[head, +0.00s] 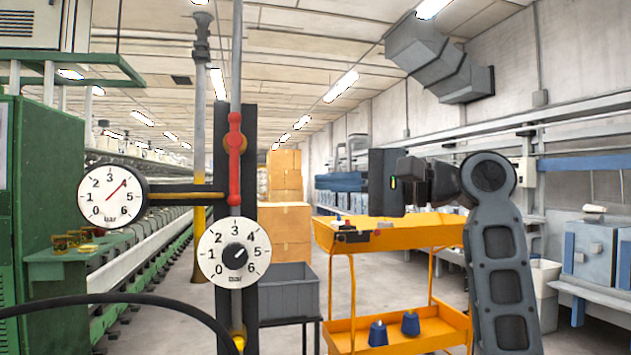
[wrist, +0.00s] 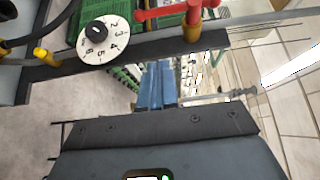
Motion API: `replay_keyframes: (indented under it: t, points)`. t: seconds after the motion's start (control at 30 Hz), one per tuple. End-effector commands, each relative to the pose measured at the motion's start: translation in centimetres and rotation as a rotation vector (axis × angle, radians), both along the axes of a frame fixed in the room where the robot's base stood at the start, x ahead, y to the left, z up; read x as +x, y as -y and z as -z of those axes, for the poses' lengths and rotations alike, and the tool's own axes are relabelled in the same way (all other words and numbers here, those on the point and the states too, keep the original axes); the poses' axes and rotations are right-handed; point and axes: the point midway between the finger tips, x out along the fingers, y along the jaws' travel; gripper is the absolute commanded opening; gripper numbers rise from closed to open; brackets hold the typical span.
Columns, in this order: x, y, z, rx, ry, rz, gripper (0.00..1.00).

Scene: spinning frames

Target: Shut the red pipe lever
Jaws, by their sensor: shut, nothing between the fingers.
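The red pipe lever (head: 234,165) is upright in the head view, lying along the vertical grey pipe on a dark post. Its round hub is near the top and its arm hangs down. In the wrist view the lever (wrist: 165,12) is cut off by the top edge. My gripper (head: 320,181) is to the right of the lever in the head view, apart from it. Its blue fingers (wrist: 158,66) are shut and empty in the wrist view, below the lever in the picture.
A white dial (head: 234,252) sits on the post below the lever, and a gauge (head: 110,197) stands to its left. A black hose (head: 120,299) curves in front. An orange cart (head: 400,235) stands right, and a grey crate (head: 290,292) is behind the post.

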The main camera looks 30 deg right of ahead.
Motion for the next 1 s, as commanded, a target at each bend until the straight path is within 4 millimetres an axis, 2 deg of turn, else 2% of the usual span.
replay_keyframes:
  t: [0.4,0.63,1.0]
  points:
    - [6.4,-5.1,-0.1,-0.001,-0.003,-0.002,0.0]
    - [6.7,-8.1,-0.1,-0.001,-0.001,-0.001,0.0]
    - [6.8,-9.0,0.0,-0.001,-0.001,0.0,0.0]
